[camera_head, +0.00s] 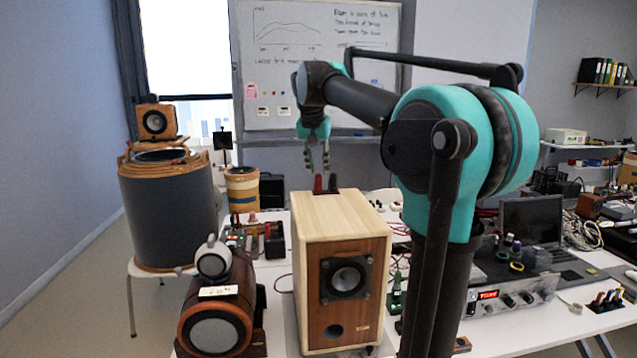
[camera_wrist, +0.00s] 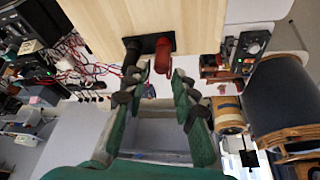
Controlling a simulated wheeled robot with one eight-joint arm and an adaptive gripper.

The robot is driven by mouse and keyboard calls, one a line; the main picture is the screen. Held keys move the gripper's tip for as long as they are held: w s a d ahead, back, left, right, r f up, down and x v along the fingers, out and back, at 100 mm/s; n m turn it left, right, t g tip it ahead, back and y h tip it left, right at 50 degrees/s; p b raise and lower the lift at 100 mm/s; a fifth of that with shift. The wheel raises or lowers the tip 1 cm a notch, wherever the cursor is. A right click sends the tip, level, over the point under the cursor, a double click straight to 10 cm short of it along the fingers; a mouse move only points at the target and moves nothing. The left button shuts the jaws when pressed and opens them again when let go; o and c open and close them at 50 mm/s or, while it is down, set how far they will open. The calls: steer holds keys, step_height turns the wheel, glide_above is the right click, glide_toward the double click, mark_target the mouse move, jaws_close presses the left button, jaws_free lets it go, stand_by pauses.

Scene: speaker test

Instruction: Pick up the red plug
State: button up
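The red plug (camera_wrist: 163,56) stands in a dark terminal plate at the back edge of the wooden speaker box (camera_head: 343,229), beside a black plug (camera_wrist: 131,55). In the head view the red plug (camera_head: 318,184) is to the left of the black plug (camera_head: 333,183). My gripper (camera_wrist: 158,83) is open in the wrist view, its fingers apart and pointing at the plugs. The red plug lies near the line between the fingertips, slightly toward the right finger. In the head view my gripper (camera_head: 317,170) hangs just above the plugs. Whether a fingertip touches a plug cannot be told.
A horn-like speaker (camera_head: 218,310) stands left of the box, and a large dark drum-shaped speaker (camera_head: 168,215) is farther left. Right of the box are cables, a green plug (camera_head: 397,290), an amplifier (camera_head: 505,297) and a laptop (camera_head: 530,225). The box top in front of the plugs is clear.

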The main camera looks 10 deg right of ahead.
mark_target(318, 176)
steer(key=shift+x, duration=2)
steer(key=shift+s+a, duration=0.1)
steer(key=shift+a, duration=0.05)
steer(key=shift+c, duration=0.4)
jaws_close()
step_height(318, 176, up, 20)
steer(key=shift+r, duration=0.1)
steer(key=shift+r, duration=1.85)
